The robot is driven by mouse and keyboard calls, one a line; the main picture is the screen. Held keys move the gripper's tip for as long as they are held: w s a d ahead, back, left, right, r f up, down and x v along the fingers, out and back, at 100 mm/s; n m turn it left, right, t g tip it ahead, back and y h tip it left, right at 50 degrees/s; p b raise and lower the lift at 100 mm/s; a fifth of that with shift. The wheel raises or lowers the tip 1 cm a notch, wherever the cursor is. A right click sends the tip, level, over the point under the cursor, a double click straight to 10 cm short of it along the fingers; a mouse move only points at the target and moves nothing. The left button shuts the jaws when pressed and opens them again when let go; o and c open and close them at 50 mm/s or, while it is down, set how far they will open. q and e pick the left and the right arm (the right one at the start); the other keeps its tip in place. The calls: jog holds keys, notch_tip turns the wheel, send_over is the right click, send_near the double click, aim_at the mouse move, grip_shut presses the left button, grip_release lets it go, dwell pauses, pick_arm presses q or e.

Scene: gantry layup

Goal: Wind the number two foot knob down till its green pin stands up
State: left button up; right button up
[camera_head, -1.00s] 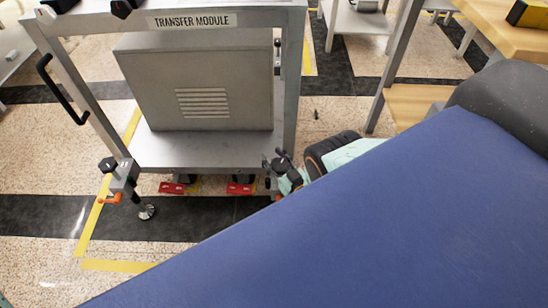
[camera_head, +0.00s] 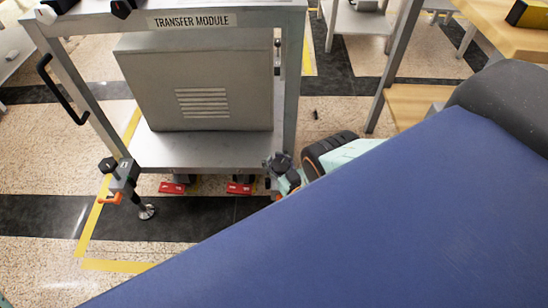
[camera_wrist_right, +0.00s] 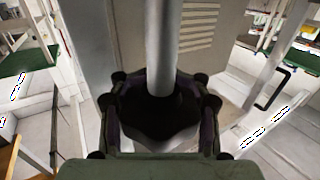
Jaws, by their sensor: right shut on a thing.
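The transfer module (camera_head: 192,21) is a grey metal frame. My right gripper (camera_head: 284,176) is at its near right corner post, low down. A dark foot knob (camera_head: 279,160) shows there, partly hidden by the gripper. In the right wrist view, the fingers of my right gripper (camera_wrist_right: 160,118) are shut around a dark knob (camera_wrist_right: 160,105), with a grey round post (camera_wrist_right: 163,40) running into it. I cannot read a number there. My left gripper is out of view.
Another dark foot knob (camera_head: 107,164) with an orange lever (camera_head: 109,199) and a round foot pad (camera_head: 147,211) is at the left corner. Red pedals (camera_head: 172,187) sit under the shelf. My blue body panel fills the lower right. A wooden bench (camera_head: 505,28) stands at right.

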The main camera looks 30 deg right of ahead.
jog(key=m+h, duration=0.2)
jog(key=h, duration=0.1)
jog(key=d+m+g+h, duration=0.1)
jog(key=m+h, duration=0.1)
jog(key=h, duration=0.2)
jog(key=shift+s+m+g, duration=0.1)
jog(key=shift+m+g, duration=0.2)
jog(key=shift+c, duration=0.2)
jog(key=shift+s+d+m+g+h, duration=0.1)
jog(key=shift+d+m+g+h, duration=0.15)
jog(key=shift+m+g+h, duration=0.5)
jog(key=shift+s+d+m+g+h, duration=0.2)
jog(key=shift+m+g+h, duration=0.25)
jog(key=shift+h, duration=0.45)
jog(key=shift+s+d+m+g+h, duration=0.1)
jog(key=shift+d+m+g+h, duration=0.15)
jog(key=shift+m+g+h, duration=0.4)
jog(key=shift+h, duration=0.3)
jog(key=shift+c, duration=0.2)
jog(key=o, duration=1.4)
jog(key=shift+r, duration=0.1)
jog(key=shift+w+r, duration=0.1)
jog(key=shift+r, duration=4.8)
